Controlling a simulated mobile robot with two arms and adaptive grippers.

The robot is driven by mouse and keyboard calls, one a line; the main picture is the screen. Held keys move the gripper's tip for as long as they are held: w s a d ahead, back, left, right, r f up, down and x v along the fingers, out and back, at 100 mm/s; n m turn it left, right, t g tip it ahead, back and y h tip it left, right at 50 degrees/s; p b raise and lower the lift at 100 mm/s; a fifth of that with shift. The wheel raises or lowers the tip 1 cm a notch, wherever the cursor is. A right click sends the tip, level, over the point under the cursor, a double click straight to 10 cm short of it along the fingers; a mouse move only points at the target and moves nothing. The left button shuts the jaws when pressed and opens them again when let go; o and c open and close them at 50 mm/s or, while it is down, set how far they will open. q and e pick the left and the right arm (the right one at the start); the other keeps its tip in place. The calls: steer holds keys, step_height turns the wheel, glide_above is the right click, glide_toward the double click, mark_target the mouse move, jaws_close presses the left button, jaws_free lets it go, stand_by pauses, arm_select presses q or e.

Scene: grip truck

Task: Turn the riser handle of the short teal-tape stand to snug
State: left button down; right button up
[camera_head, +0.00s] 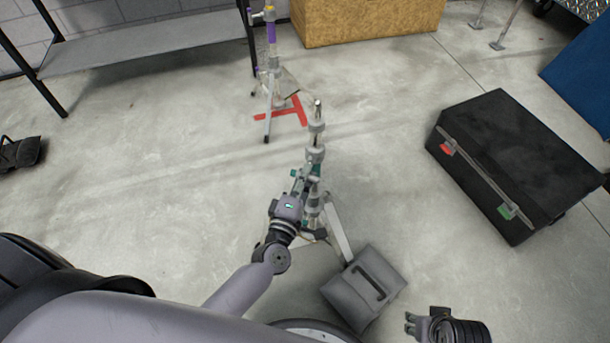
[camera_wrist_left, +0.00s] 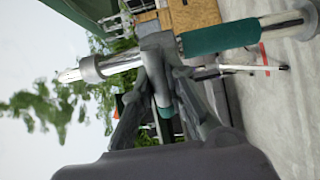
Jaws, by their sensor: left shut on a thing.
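The short stand (camera_head: 315,155) with teal tape stands upright in the middle of the head view, its silver riser topped by a bare tip. In the left wrist view its riser runs sideways, with a teal tape band (camera_wrist_left: 218,38). A grey collar (camera_wrist_left: 157,42) sits beside the tape, with the riser handle (camera_wrist_left: 160,92) reaching down from it between my fingers. My left gripper (camera_head: 298,183) is at the stand's riser, shut on the handle; the fingers partly hide it. My right gripper (camera_head: 411,324) is at the bottom right, empty and apart from the stand; its fingertips look spread.
A grey case with a handle (camera_head: 352,300) lies by the stand's base. A black case (camera_head: 520,160) is on the right. A purple-tape stand (camera_head: 271,60) stands behind, near red floor tape (camera_head: 300,112). A wooden crate (camera_head: 365,20) and shelf (camera_head: 150,45) are at the back.

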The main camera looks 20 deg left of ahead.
stand_by(0.3)
arm_select(q)
steer(key=c, duration=1.6)
jaws_free()
steer(key=shift+s, duration=0.15)
steer(key=s, duration=1.1)
steer(key=shift+s+a, duration=0.1)
steer(key=shift+s, duration=0.3)
